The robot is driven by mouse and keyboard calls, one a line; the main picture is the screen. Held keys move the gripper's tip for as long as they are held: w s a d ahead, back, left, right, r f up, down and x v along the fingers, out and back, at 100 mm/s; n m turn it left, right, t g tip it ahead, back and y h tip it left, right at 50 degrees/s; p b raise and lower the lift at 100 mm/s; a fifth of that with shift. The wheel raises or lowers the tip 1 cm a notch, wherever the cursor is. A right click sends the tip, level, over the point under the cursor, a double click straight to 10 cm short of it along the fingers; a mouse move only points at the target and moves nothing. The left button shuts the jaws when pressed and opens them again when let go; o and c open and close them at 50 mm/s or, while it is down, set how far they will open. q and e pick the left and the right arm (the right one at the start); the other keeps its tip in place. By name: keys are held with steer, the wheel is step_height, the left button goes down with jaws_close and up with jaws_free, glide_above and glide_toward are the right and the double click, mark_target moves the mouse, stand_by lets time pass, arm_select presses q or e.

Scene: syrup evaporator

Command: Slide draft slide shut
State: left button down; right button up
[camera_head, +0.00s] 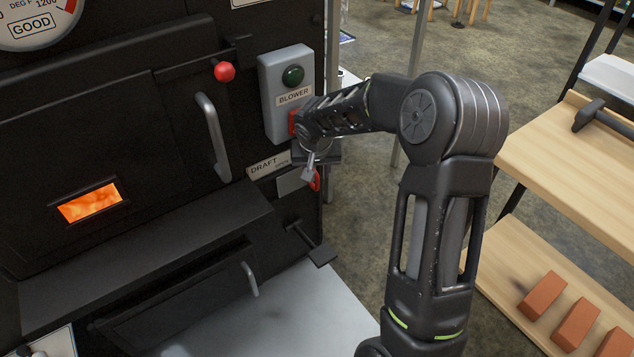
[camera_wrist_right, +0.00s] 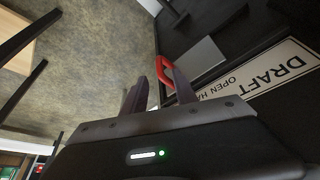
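The draft slide shows as a grey metal plate (camera_head: 292,182) below the DRAFT label (camera_head: 268,164) on the black evaporator front, with a red handle (camera_head: 316,181) at its right end. My right gripper (camera_head: 311,165) is at this handle, partly hidden by its own wrist. In the right wrist view, the two fingers (camera_wrist_right: 160,92) stand apart, and the red handle (camera_wrist_right: 163,70) shows between and just beyond them, close to the right finger. Whether a finger touches it I cannot tell. The plate (camera_wrist_right: 200,60) and label (camera_wrist_right: 265,75) lie to the right. My left gripper is out of view.
The grey blower box (camera_head: 287,92) with a green button is just above my right wrist. A red-knobbed lever (camera_head: 224,71), a door handle (camera_head: 213,137) and a dark lever (camera_head: 312,246) are nearby. A wooden shelf unit (camera_head: 560,150) with bricks stands at right.

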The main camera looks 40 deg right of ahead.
mark_target(318, 178)
steer(key=b+x, duration=0.1)
steer(key=x, duration=0.6)
steer(key=shift+b, duration=0.3)
steer(key=shift+r, duration=0.1)
jaws_close()
stand_by(0.9)
